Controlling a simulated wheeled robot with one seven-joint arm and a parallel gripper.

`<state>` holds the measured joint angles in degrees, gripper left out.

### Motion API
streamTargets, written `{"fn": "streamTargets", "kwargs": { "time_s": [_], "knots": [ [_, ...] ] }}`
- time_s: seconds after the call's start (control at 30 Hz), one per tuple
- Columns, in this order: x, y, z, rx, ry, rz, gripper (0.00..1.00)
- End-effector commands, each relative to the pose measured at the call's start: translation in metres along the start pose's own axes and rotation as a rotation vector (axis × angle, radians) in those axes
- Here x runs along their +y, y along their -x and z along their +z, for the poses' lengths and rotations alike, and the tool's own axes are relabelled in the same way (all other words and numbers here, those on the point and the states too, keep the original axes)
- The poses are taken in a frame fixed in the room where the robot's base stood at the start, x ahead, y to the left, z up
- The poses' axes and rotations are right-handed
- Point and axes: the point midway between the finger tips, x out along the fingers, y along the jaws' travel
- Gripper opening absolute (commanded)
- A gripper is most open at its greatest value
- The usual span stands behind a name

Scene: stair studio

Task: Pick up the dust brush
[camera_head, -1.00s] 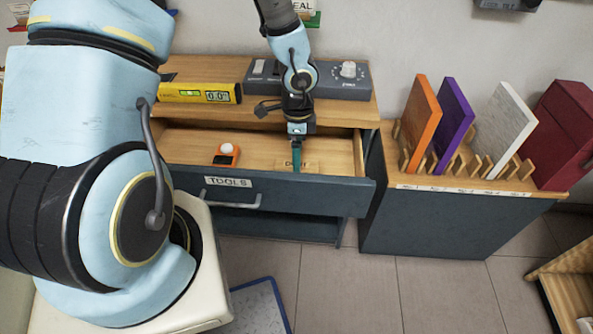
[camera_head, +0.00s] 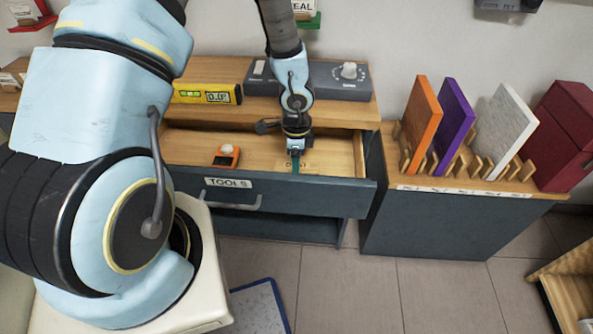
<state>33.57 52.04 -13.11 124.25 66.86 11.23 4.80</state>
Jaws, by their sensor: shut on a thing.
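The dust brush appears to be the narrow teal piece (camera_head: 295,166) in the open drawer, beside a small wooden label or block (camera_head: 309,168) whose lettering is partly hidden. My gripper (camera_head: 296,157) reaches down into the drawer from above and is shut on the top of the teal piece. The fingers are small and mostly hidden by the wrist. The lower end of the teal piece is close behind the drawer front (camera_head: 320,192), which reads TOOLS. I cannot tell whether it touches the drawer floor.
An orange device with a white knob (camera_head: 227,156) lies left in the drawer. A yellow level (camera_head: 206,94) and a grey dial box (camera_head: 342,82) stand on the top behind. A rack of upright boards (camera_head: 470,165) is to the right. The drawer's right wall (camera_head: 359,155) is close.

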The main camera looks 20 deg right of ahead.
Motion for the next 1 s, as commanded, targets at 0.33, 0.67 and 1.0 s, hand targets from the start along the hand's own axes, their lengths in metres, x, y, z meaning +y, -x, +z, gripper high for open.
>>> {"fn": "streamTargets", "kwargs": {
  "time_s": [0.33,0.67,1.0],
  "knots": [
    [0.000,0.000,0.000,0.000,0.000,0.000,0.08],
    [0.000,0.001,0.000,0.000,0.000,-0.001,0.00],
    [-0.001,0.054,0.000,0.003,0.003,-0.004,0.00]
  ]
}}
